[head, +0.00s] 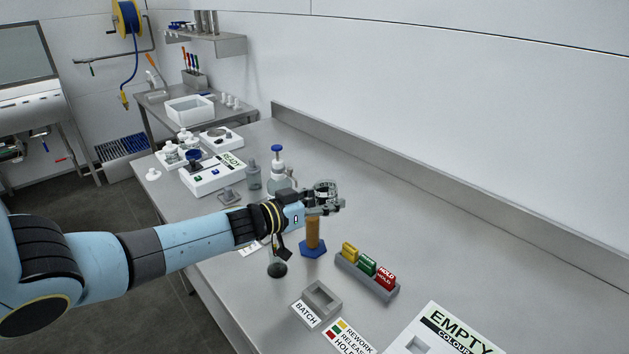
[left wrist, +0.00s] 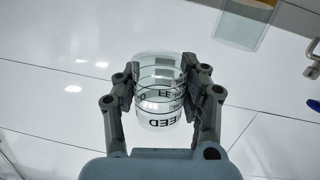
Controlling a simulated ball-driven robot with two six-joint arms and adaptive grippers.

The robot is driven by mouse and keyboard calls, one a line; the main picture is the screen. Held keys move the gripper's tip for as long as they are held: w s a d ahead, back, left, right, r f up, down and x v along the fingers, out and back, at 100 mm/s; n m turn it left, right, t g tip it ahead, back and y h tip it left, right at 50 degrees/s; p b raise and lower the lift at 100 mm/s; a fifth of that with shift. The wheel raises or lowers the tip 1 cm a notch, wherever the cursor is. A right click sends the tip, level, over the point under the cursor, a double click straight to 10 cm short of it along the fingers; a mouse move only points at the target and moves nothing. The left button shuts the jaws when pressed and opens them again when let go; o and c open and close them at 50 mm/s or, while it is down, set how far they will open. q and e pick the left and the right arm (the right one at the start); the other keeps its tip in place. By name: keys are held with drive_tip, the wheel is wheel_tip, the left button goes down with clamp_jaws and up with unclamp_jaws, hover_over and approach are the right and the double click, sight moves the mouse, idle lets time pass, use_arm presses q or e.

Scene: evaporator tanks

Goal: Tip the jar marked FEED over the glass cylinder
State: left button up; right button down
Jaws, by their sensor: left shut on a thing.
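My left gripper (head: 328,199) is shut on the clear jar marked FEED, which shows best in the left wrist view (left wrist: 160,92). There the jar sits between both fingers (left wrist: 165,88), with dark rings and lettering that reads upside down. In the head view the fingers mostly hide the jar. The glass cylinder (head: 313,234) stands upright on a blue hexagonal base (head: 313,250) and has amber-brown contents. The gripper and jar appear just above its top, which they partly hide. I cannot tell whether anything is pouring. My right gripper is not in view.
A rack (head: 366,276) with yellow, green and red blocks stands right of the cylinder. A small dark-based glass (head: 277,268) is to its left. A BATCH holder (head: 320,298) and cards lie in front. A blue-topped bottle (head: 278,172) stands behind.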

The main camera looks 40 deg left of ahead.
sight(333, 197)
use_arm(q)
drive_tip(key=shift+d+r, duration=0.2)
drive_tip(key=shift+r, duration=0.15)
drive_tip(key=shift+s+d+r+m, duration=0.1)
drive_tip(key=shift+d+r+m, duration=0.35)
drive_tip(key=shift+r, duration=0.2)
drive_tip(key=shift+d+r+m, duration=0.35)
drive_tip(key=shift+r+m, duration=0.1)
drive_tip(key=shift+r, duration=0.2)
